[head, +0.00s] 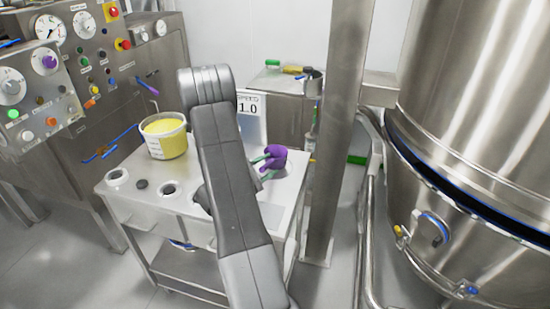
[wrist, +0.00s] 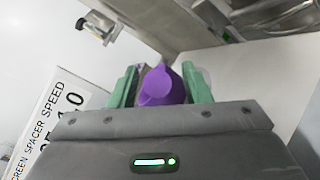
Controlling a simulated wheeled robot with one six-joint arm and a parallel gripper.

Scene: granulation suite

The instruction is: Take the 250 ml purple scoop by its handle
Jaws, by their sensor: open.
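The purple scoop (head: 276,154) is above the right part of the white-topped cart (head: 290,190), at the end of my arm. It also shows in the wrist view (wrist: 162,86), between the two green fingers. My gripper (head: 263,168) is open, with one finger on each side of the purple part in the wrist view (wrist: 160,92). Small gaps seem to show beside it, and I cannot tell whether either finger touches it. The scoop's handle cannot be told apart from its bowl, and its volume marking is not readable.
A white bucket of yellow material (head: 165,146) stands on the cart, left of my arm. Round holes or cups line the cart's front. A sign (head: 251,110) stands behind the gripper. A steel post (head: 338,130) and large vessel (head: 470,120) are close on the right.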

